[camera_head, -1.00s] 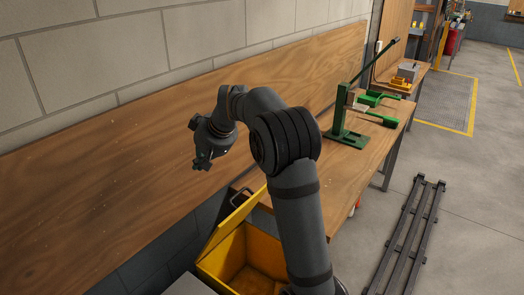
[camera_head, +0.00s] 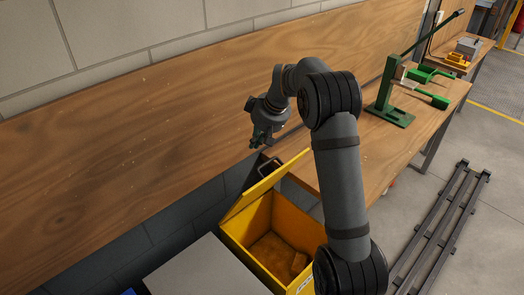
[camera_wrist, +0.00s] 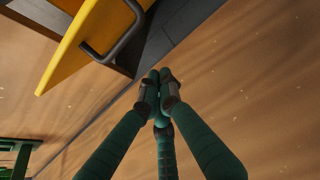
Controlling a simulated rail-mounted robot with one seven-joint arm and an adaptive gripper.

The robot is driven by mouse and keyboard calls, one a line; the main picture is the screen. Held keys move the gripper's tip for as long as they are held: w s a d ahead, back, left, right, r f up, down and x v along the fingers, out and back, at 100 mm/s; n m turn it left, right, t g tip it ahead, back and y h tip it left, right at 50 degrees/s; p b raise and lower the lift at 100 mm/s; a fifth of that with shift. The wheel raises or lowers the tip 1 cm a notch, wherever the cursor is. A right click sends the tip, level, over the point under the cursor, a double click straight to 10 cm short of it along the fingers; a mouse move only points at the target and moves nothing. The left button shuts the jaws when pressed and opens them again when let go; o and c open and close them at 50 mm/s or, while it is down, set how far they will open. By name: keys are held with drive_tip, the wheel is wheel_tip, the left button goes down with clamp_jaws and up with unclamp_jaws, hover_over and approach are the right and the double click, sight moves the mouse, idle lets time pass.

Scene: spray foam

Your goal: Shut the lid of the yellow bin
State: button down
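The yellow bin (camera_head: 302,232) stands open below the wooden bench, and its brown inside shows. Its lid (camera_head: 262,187) is raised and tilted up along the back-left side, seen nearly edge-on. A dark handle (camera_head: 270,163) is on the lid's upper part. My gripper (camera_head: 262,143) is in the air just above and behind the handle, apart from it as far as I can see. In the wrist view, my gripper's fingers (camera_wrist: 160,82) are drawn together with nothing between them. The yellow lid (camera_wrist: 85,35) and its handle (camera_wrist: 118,38) lie beyond the fingertips, to the upper left.
A wooden panel (camera_head: 130,150) lines the wall behind my arm. A green press (camera_head: 390,105) stands on the wooden bench (camera_head: 365,150) to the right. A grey flat surface (camera_head: 205,272) is left of the bin. A dark rail frame (camera_head: 440,225) lies on the floor.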

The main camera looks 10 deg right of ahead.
drive_tip(key=f, duration=0.1)
drive_tip(key=s+d+f, duration=0.1)
drive_tip(key=s+f, duration=0.1)
drive_tip(key=shift+s+d+p, duration=0.15)
drive_tip(key=shift+d+p, duration=0.15)
drive_tip(key=shift+p, duration=0.05)
drive_tip(key=shift+s+d+f, duration=0.1)
drive_tip(key=shift+f, duration=0.05)
